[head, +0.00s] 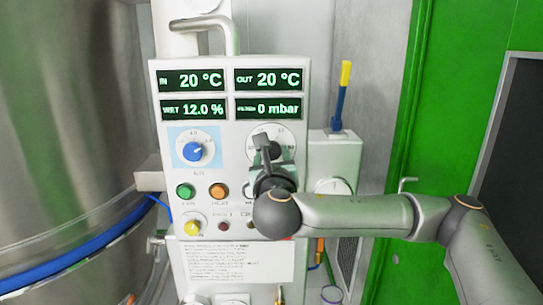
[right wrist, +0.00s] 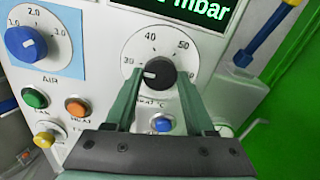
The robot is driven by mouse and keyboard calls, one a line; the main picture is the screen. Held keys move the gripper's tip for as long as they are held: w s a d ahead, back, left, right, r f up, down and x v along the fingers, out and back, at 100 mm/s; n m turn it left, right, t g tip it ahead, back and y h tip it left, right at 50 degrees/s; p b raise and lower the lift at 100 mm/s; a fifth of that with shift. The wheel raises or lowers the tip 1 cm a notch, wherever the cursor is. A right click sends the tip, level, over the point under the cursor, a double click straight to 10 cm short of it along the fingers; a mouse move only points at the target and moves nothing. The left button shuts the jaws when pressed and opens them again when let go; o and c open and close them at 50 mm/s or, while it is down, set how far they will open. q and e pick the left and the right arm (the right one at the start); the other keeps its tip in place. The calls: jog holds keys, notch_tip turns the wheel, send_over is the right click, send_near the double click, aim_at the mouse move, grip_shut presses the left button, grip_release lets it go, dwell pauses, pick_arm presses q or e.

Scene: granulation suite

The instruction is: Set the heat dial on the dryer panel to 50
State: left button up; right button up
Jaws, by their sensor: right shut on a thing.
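The heat dial is a black knob (right wrist: 155,73) on a white round scale marked 30, 40, 50 and 60, on the dryer panel (head: 230,130). Its white pointer line points left, near the 30 mark and well away from 50. In the right wrist view my right gripper (right wrist: 157,82) has one finger on each side of the knob and is shut on it. In the head view the right gripper (head: 268,160) partly covers the dial (head: 275,147). My left gripper is not in view.
A blue air knob (head: 193,151) sits left of the dial. Green (head: 186,191) and orange (head: 218,190) buttons and a yellow knob (head: 193,222) lie below. Displays read IN 20 °C and OUT 20 °C. A blue and yellow handle (head: 341,95) stands to the right.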

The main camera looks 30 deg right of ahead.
grip_shut()
jog(key=m, duration=0.2)
jog(key=m+b, duration=0.1)
jog(key=m, duration=0.1)
jog(key=shift+f+m, duration=0.2)
jog(key=shift+m, duration=0.2)
jog(key=m+b, duration=0.1)
jog(key=m, duration=0.2)
jog(key=shift+m, duration=0.3)
jog(key=m+b, duration=0.1)
jog(key=m, duration=0.2)
jog(key=shift+m, duration=0.3)
jog(key=m+b, duration=0.1)
jog(key=m, duration=1)
jog(key=shift+r+m, duration=0.1)
jog(key=shift+m, duration=0.2)
